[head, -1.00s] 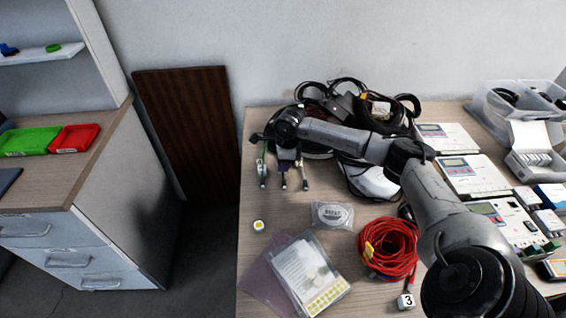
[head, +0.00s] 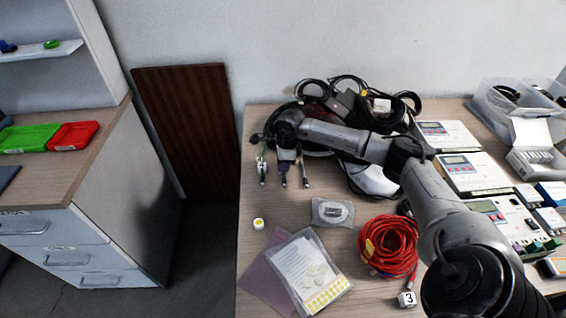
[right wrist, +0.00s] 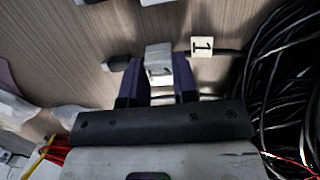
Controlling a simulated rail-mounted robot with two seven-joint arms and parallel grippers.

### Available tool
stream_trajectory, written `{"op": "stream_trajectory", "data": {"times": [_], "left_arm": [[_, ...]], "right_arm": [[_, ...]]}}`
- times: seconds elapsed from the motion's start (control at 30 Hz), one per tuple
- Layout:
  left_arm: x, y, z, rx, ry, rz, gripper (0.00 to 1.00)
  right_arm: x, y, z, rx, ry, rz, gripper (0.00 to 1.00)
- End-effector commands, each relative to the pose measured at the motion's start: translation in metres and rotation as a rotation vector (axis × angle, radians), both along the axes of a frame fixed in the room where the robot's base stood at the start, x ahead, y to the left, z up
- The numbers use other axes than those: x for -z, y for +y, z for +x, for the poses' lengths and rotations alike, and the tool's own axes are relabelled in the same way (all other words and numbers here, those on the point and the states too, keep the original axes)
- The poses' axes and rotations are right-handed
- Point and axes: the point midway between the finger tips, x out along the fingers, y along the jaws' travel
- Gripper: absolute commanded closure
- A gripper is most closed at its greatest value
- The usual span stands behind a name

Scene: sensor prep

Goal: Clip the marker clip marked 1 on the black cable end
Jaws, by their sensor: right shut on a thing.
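My right gripper (right wrist: 158,78) is shut on a small white marker clip (right wrist: 158,56). A dark mark shows on the clip's lower face, but I cannot read its number there. The black cable end (right wrist: 118,63) comes out to the left of the clip, with a pale tip. A pale tag marked 1 (right wrist: 202,46) is at the same cable, right of the clip. The clip is at the cable; I cannot tell whether it is snapped around it. In the head view my right gripper (head: 286,165) is over the middle of three cable ends. My left gripper is not in view.
A white cube marked 3 (head: 407,299) lies near a red cable coil (head: 388,247). A black cable bundle (right wrist: 285,65) is beside the gripper. A clear bag (head: 332,212), a yellow-topped pot (head: 258,224) and plastic sleeves (head: 308,275) lie in front. Bare table is left of the bag.

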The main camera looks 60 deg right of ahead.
Motion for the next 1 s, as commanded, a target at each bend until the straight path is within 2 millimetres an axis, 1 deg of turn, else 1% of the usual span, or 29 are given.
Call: {"op": "stream_trajectory", "data": {"times": [0.37,0.4,0.7,1.0], "left_arm": [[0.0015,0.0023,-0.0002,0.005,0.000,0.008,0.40],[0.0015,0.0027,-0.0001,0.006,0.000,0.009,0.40],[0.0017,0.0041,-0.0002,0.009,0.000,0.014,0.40],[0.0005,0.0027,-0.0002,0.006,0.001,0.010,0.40]], "right_arm": [[0.0030,0.0001,-0.0001,0.000,0.000,0.000,0.95],[0.0029,0.0001,-0.0001,0.000,0.000,0.000,0.73],[0.0028,0.0001,-0.0001,0.000,0.000,0.000,0.44],[0.0014,0.0000,0.0000,0.000,0.000,0.000,0.44]]}}
